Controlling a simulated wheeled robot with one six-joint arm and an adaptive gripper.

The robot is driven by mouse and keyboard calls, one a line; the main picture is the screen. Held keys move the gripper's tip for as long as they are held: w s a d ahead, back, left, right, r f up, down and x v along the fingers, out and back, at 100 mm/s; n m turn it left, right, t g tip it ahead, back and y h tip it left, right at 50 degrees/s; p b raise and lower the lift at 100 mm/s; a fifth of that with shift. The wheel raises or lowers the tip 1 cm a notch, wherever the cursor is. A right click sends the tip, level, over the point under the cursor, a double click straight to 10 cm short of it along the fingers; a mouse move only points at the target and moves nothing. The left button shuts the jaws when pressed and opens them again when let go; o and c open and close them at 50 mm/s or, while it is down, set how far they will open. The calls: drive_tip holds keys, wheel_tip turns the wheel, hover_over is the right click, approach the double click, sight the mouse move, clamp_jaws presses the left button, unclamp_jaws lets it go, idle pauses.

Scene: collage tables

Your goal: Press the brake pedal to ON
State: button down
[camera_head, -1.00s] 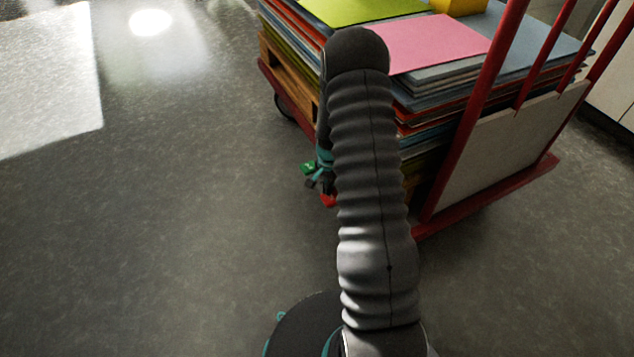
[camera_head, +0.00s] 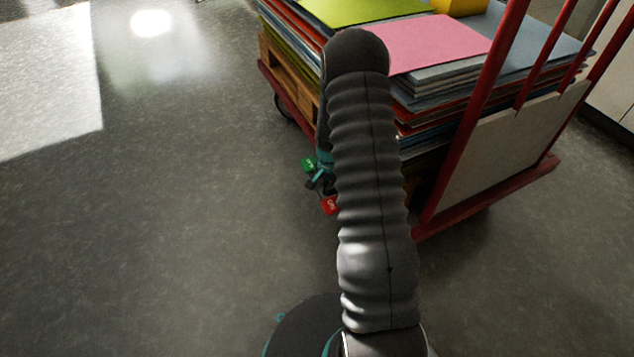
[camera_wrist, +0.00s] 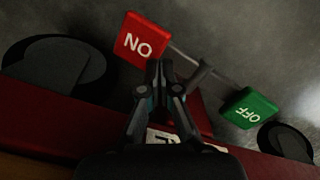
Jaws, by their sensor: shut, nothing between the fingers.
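The brake pedal is a bar with a red ON pad (camera_wrist: 143,40) at one end and a green OFF pad (camera_wrist: 250,108) at the other. In the head view the red pad (camera_head: 330,206) and green pad (camera_head: 309,164) show left of my arm. My gripper (camera_wrist: 160,64) is shut and empty. Its tips overlap the lower right edge of the red pad in the wrist view; I cannot tell whether they touch it. In the head view my gripper (camera_head: 322,180) is mostly hidden behind my arm, between the two pads.
A red cart (camera_head: 487,196) carries a wooden pallet and stacks of coloured sheets (camera_head: 440,42). Its upright red handle bars (camera_head: 470,120) stand right of my arm. Dark wheels (camera_wrist: 55,64) flank the pedal. The grey floor on the left (camera_head: 150,220) is clear.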

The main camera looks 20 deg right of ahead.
wheel_tip(320, 180, up, 6)
drive_tip(key=p, duration=0.3)
drive_tip(key=shift+r, duration=0.25)
drive_tip(key=shift+s, duration=0.1)
idle(0.6)
drive_tip(key=s+a+n+g, duration=0.2)
drive_tip(key=s+n, duration=0.1)
drive_tip(key=s, duration=0.3)
drive_tip(key=s+a+r+n+t, duration=0.2)
drive_tip(key=s+a+r, duration=0.3)
drive_tip(key=r, duration=0.8)
drive_tip(key=s+a+r+n+t, duration=0.3)
drive_tip(key=s+r, duration=0.6)
drive_tip(key=r, duration=0.4)
drive_tip(key=s+a+r+n+t+p, duration=0.1)
drive_tip(key=s+a+r, duration=0.5)
drive_tip(key=r, duration=0.7)
drive_tip(key=shift+s+a+r+n+t, duration=0.35)
drive_tip(key=shift+s+n+t, duration=0.55)
drive_tip(key=shift+n, duration=0.4)
drive_tip(key=shift+s, duration=0.1)
